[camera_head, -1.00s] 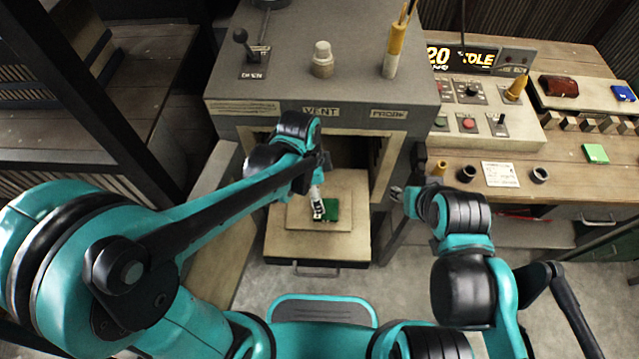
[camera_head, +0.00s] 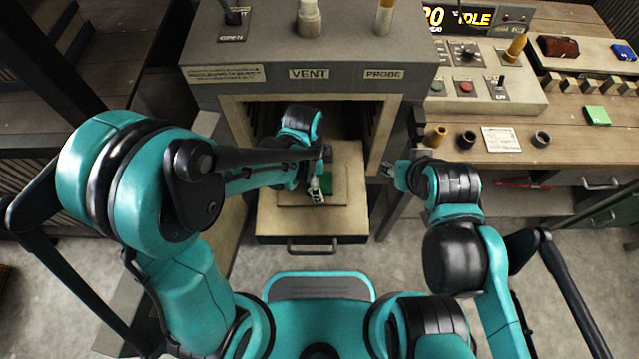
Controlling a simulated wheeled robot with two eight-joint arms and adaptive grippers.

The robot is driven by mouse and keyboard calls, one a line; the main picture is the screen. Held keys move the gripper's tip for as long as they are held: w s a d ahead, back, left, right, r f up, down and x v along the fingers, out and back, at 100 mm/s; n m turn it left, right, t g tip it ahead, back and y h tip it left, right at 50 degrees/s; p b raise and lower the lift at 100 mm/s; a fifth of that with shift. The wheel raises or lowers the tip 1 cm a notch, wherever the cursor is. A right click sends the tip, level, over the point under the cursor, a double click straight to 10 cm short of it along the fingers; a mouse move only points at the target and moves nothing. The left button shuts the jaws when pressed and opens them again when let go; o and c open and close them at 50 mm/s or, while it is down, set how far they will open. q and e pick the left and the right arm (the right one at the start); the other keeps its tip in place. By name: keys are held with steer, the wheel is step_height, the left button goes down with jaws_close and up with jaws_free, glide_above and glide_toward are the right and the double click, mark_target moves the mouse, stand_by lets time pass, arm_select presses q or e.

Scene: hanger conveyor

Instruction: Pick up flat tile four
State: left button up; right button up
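A flat green tile (camera_head: 326,183) lies on the pale slab (camera_head: 350,195) of the pulled-out oven drawer (camera_head: 270,222). My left gripper (camera_head: 317,194) is at the left edge of this tile, pointing down; whether it touches the tile or is open is too small to tell. A small dark piece (camera_head: 327,153) shows behind it, partly hidden by my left arm. Another flat green tile (camera_head: 597,115) lies on the right bench. No number is readable on either tile. My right gripper (camera_head: 387,170) is right of the drawer, away from the tiles; its fingers are unclear.
The grey oven (camera_head: 290,50) with VENT and PROBE labels stands above the drawer. The wooden bench (camera_head: 565,152) at right holds a control panel (camera_head: 480,88), a red piece (camera_head: 558,46), a blue piece (camera_head: 624,52), dark cups and a paper card (camera_head: 501,139). Floor in front is clear.

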arm_select(q)
steer(key=c, duration=1.3)
steer(key=shift+r, duration=0.1)
